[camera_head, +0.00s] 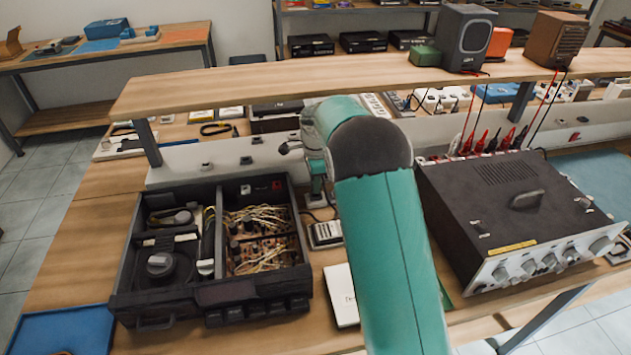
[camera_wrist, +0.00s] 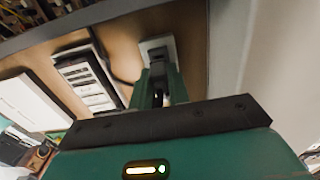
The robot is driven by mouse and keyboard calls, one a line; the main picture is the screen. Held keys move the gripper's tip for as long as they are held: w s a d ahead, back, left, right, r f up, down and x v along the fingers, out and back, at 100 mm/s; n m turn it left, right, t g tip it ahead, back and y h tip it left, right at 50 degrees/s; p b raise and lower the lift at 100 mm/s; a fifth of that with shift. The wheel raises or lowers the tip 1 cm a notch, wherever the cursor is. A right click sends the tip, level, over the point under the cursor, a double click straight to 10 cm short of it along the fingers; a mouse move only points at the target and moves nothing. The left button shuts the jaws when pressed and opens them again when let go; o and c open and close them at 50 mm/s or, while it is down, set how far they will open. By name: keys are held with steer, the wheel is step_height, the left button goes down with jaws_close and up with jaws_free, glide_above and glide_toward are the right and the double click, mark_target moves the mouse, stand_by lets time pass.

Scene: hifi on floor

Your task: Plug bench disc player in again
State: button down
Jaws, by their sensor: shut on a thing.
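The opened disc player (camera_head: 123,280) sits on the bench at left, its drive and wiring bare; its edge also shows at the top left of the wrist view (camera_wrist: 75,23). My gripper (camera_wrist: 160,88) points down at the bench between the player and the big amplifier. Its green fingers are shut on a small dark thing that looks like a plug (camera_wrist: 158,56). A pale grey plate (camera_wrist: 147,44) shows just beyond the fingertips; I cannot tell whether the plug touches it. In the head view my arm hides most of the gripper. A dark cable (camera_wrist: 112,62) curves beside it.
A pale socket rail (camera_head: 215,152) runs behind the player, under a raised shelf (camera_head: 240,85). A small slotted device (camera_head: 326,235) and white booklet (camera_head: 341,292) lie beside the player. A large amplifier (camera_head: 510,200) with red leads stands at right. A blue tray (camera_head: 65,328) lies front left.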

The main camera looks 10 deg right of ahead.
steer(key=shift+f, duration=0.9)
stand_by(2.4)
steer(key=c, duration=1.3)
jaws_free()
steer(key=shift+o, duration=0.2)
steer(key=shift+r, duration=0.1)
